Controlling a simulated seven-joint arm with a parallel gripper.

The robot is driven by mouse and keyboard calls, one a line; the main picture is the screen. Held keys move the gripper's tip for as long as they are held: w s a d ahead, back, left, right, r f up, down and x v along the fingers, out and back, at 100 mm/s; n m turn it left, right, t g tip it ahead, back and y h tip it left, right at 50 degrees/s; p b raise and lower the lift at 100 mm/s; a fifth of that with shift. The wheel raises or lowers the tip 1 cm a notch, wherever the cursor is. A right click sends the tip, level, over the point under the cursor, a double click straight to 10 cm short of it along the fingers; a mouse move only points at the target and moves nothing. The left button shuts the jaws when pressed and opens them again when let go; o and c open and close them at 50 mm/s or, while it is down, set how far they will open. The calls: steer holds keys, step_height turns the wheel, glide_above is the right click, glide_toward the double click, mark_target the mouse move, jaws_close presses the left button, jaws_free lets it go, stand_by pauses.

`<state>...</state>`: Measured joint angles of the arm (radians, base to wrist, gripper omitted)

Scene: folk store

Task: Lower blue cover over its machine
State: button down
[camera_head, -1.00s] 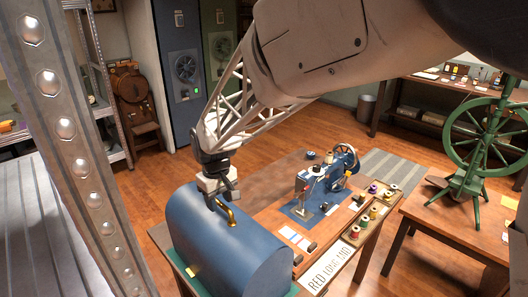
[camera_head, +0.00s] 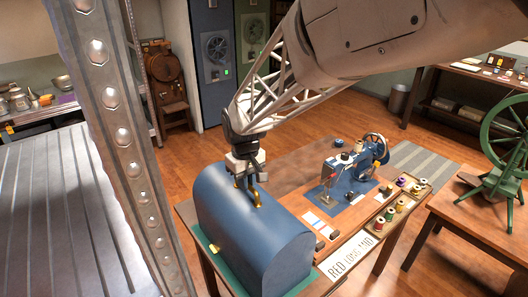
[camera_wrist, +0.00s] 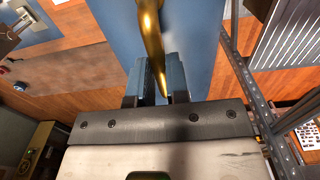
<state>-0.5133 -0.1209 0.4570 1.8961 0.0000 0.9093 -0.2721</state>
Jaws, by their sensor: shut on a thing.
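The blue domed cover (camera_head: 245,235) sits on a green mat (camera_head: 222,265) at the near left end of the wooden table. It has a brass handle (camera_head: 257,198) on top and a brass catch on its front side. My gripper (camera_head: 250,179) is at the top of the cover, shut on the handle. In the wrist view the handle (camera_wrist: 150,40) runs down between the two fingers (camera_wrist: 152,82), with the blue cover behind. The blue sewing machine (camera_head: 347,172) stands uncovered on a blue mat to the right, apart from the cover.
Thread spools in a tray (camera_head: 405,197) and a lettered sign (camera_head: 350,258) lie along the table's right edge. A green spinning wheel (camera_head: 505,165) stands on another table at right. A metal post (camera_head: 125,140) rises close at left.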

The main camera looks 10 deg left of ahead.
steer(key=shift+r, duration=0.2)
step_height(320, 180, up, 28)
steer(key=shift+f, duration=0.15)
stand_by(3.6)
stand_by(0.6)
